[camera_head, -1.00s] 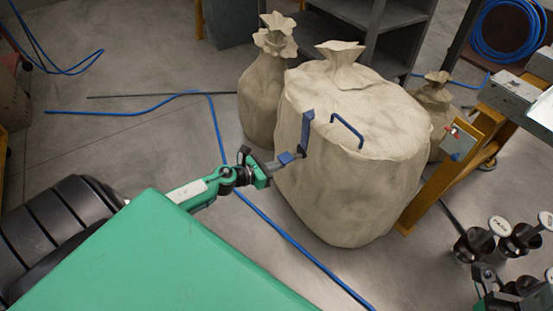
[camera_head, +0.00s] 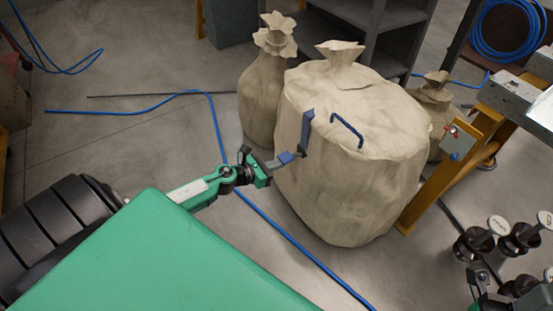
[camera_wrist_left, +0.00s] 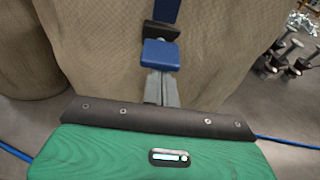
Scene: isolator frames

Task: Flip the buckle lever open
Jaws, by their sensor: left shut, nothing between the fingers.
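A blue strap (camera_head: 307,130) runs down the front of the big beige sack (camera_head: 350,190), with a dark buckle body at its lower end. A blue lever tab (camera_head: 286,158) juts out to the left from the buckle. My left gripper (camera_head: 276,163) is shut and empty, its tips right at the tab. In the left wrist view the blue tab (camera_wrist_left: 160,53) sits just beyond the closed grey fingers (camera_wrist_left: 161,78), below the dark buckle (camera_wrist_left: 160,31). I cannot tell whether tips and tab touch. Part of my right gripper (camera_head: 480,283) seems to show at the lower right; its jaws are unclear.
A blue handle (camera_head: 347,131) is on the sack's upper side. Smaller sacks (camera_head: 262,95) stand behind. A yellow post (camera_head: 440,180) is close on the right, with several dark round-topped pieces (camera_head: 473,243) in front. A blue hose (camera_head: 290,240) lies on the floor.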

